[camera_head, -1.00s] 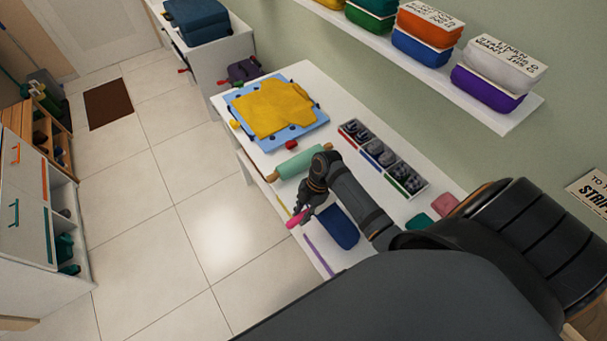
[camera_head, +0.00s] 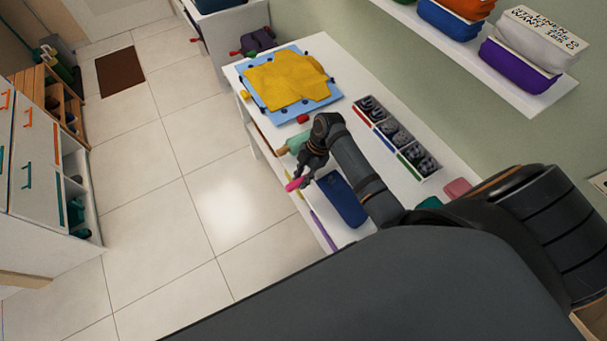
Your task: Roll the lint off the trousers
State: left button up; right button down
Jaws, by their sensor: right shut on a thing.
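A dark blue folded cloth (camera_head: 343,198), perhaps the trousers, lies on the white bench beside my right forearm. I cannot make out lint on it. My right gripper (camera_head: 301,180) is left of the cloth, near the bench's front edge. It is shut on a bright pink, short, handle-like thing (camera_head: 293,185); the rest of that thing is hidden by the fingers. A mint-green roller (camera_head: 297,143) lies on the bench just beyond the gripper, partly covered by my arm. My left gripper is not in view.
A yellow garment (camera_head: 287,82) lies on a blue board (camera_head: 262,100) at the bench's far end. A divided box (camera_head: 400,140) of dark rolled items stands along the back. A wall shelf (camera_head: 480,65) holds coloured bins. Tiled floor is clear at left.

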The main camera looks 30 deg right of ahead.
notch_tip(320, 180, up, 8)
jog(key=p, duration=0.7)
jog(key=shift+s+r, duration=0.1)
dwell(0.7)
